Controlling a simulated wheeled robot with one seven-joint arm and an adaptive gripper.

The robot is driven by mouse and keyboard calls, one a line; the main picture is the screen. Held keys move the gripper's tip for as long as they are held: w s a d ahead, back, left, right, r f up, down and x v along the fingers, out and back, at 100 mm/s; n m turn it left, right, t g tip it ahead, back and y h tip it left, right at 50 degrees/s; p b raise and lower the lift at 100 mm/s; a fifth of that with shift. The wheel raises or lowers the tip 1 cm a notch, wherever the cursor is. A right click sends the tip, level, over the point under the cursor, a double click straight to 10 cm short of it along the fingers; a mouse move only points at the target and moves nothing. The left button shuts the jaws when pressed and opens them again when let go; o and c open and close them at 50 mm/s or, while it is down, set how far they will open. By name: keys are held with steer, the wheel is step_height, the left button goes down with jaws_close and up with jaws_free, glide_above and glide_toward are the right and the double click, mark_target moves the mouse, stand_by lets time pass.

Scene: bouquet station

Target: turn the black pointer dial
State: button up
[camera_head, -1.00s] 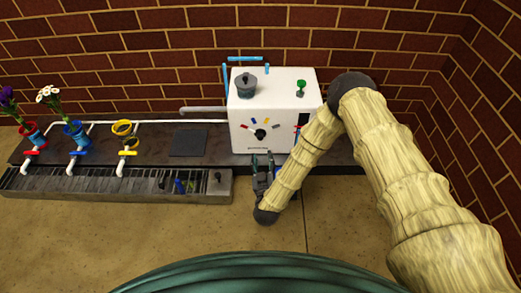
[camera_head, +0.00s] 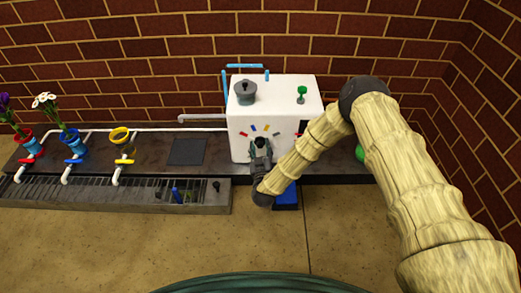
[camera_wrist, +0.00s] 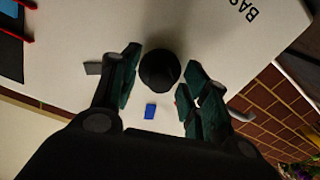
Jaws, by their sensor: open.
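The black pointer dial (camera_wrist: 160,70) sits on the front face of the white box (camera_head: 240,118). In the wrist view it is a round black knob between the tips of my gripper (camera_wrist: 160,88). The two dark green fingers are spread, with a gap on each side of the knob. In the head view my gripper (camera_head: 261,150) is in front of the box's face and hides most of the dial. Coloured marks (camera_head: 265,129) form an arc above it. A blue mark (camera_wrist: 151,111) and a grey mark (camera_wrist: 93,68) show in the wrist view.
A grey lidded pot (camera_head: 245,93) and a green knob (camera_head: 302,94) are on top of the box. Blue pipes (camera_head: 248,66) run behind it. Left are coloured cups with taps (camera_head: 122,142), a dark square plate (camera_head: 187,152) and a grated trough (camera_head: 100,194). A blue object (camera_head: 288,195) lies below the box.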

jaws_close()
stand_by(0.3)
steer(key=shift+r+m, duration=0.1)
steer(key=shift+m, duration=0.2)
steer(key=m+p, duration=0.1)
steer(key=m, duration=0.1)
steer(key=shift+w+m+p, duration=0.1)
steer(key=shift+m+p, duration=0.25)
steer(key=shift+m, duration=0.05)
steer(key=m+p, duration=0.1)
steer(key=m, duration=0.3)
steer(key=shift+m, duration=0.4)
steer(key=m+p, duration=0.1)
steer(key=m, duration=0.3)
steer(key=shift+h, duration=0.3)
steer(key=shift+a+m+t, duration=0.1)
steer(key=shift+m+t, duration=0.2)
steer(key=shift+m, duration=1.9)
